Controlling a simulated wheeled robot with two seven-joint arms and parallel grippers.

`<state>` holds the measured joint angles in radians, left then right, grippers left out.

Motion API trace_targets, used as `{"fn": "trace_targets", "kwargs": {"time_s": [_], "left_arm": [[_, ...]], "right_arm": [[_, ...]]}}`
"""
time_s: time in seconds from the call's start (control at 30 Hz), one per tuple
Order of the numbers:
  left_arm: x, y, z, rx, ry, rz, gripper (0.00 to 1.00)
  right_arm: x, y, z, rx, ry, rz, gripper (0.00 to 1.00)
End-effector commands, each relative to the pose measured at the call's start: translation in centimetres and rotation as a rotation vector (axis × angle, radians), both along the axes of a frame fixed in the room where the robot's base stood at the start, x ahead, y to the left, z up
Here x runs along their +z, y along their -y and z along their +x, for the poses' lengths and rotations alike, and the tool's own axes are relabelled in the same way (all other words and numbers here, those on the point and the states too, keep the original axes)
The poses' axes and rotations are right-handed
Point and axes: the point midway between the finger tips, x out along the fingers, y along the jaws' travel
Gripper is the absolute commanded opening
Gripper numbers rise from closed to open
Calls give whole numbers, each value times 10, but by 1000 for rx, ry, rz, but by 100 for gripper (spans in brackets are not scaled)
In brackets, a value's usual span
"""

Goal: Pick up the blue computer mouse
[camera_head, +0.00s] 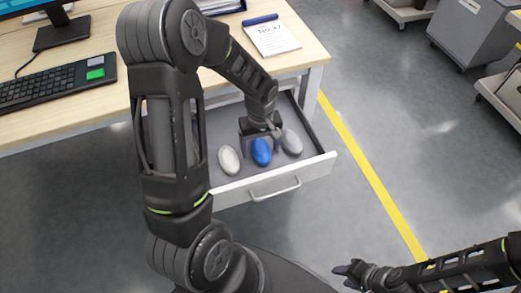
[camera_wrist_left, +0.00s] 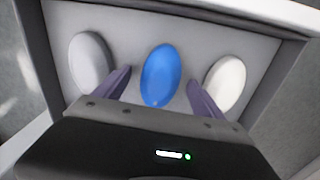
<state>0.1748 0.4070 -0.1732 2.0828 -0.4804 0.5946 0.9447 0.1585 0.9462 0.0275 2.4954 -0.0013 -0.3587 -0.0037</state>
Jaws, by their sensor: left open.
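The blue computer mouse (camera_head: 261,152) lies in the open drawer (camera_head: 236,190) of the desk, in the middle of a row of three mice. My left gripper (camera_head: 262,143) reaches down into the drawer over it. In the left wrist view the blue mouse (camera_wrist_left: 159,75) shows between the two open fingers (camera_wrist_left: 158,88), with a gap on each side. No contact with the mouse is visible. My right gripper (camera_head: 350,270) is low at the right in the head view, away from the drawer; its finger opening is too small to tell.
A white mouse (camera_head: 228,160) and a grey mouse (camera_head: 292,142) lie close on either side of the blue one. The drawer walls surround them. A keyboard (camera_head: 58,95) and a notepad (camera_head: 272,38) are on the desk (camera_head: 108,98).

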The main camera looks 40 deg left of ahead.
Motion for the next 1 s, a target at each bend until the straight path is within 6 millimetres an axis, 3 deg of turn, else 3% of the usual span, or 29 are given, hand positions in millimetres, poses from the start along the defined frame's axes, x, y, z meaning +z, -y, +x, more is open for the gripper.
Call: {"fn": "trace_targets", "kwargs": {"time_s": [0.37, 1.0], "left_arm": [[0, 0, 0, 0, 0, 0, 80], [0, 0, 0, 0, 0, 0, 27]], "right_arm": [[0, 0, 0, 0, 0, 0, 36], [0, 0, 0, 0, 0, 0, 36]]}}
